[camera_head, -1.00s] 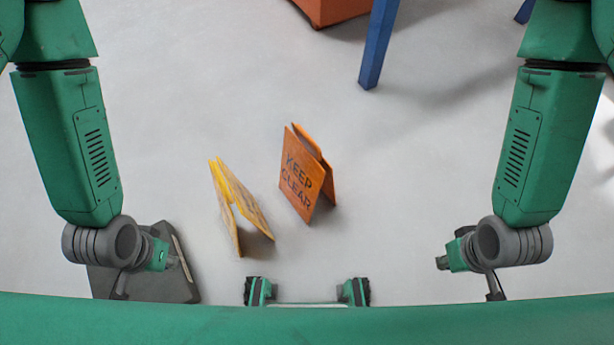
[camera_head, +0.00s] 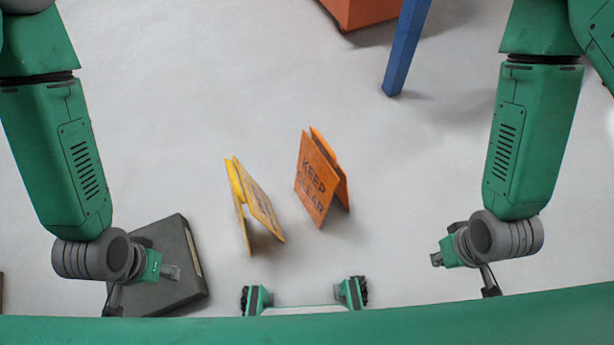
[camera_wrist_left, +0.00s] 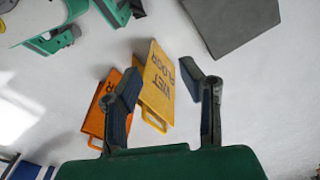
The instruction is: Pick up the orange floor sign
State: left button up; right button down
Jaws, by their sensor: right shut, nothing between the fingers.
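The orange floor sign (camera_head: 318,180) reads "KEEP CLEAR" and stands upright as a folded A-frame on the grey floor. In the left wrist view the orange sign (camera_wrist_left: 98,115) is partly hidden behind a finger and the yellow sign. My left gripper (camera_head: 172,272) is to the left of both signs, apart from them. In the left wrist view my left gripper (camera_wrist_left: 160,70) is open, with nothing held between its fingers. My right gripper (camera_head: 437,259) is shut and empty, to the right of the orange sign.
A yellow "WET FLOOR" sign (camera_head: 256,205) stands just left of the orange one. A dark grey flat box (camera_head: 180,275) lies beneath my left gripper. A blue post (camera_head: 405,50) and an orange box (camera_head: 362,10) are at the far side. Floor right of the orange sign is clear.

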aim_at(319, 174)
jog(key=i+l+u, duration=0.1)
jog(key=l+u, duration=0.65)
jog(key=i+l+u, duration=0.1)
jog(key=l+u, duration=0.3)
jog(key=i+l+u, duration=0.1)
jog(key=l, duration=0.45)
jog(key=i+l, duration=0.1)
jog(key=l, duration=0.5)
jog(key=i+l+u, duration=0.15)
jog(key=l, duration=0.4)
jog(key=k, duration=0.05)
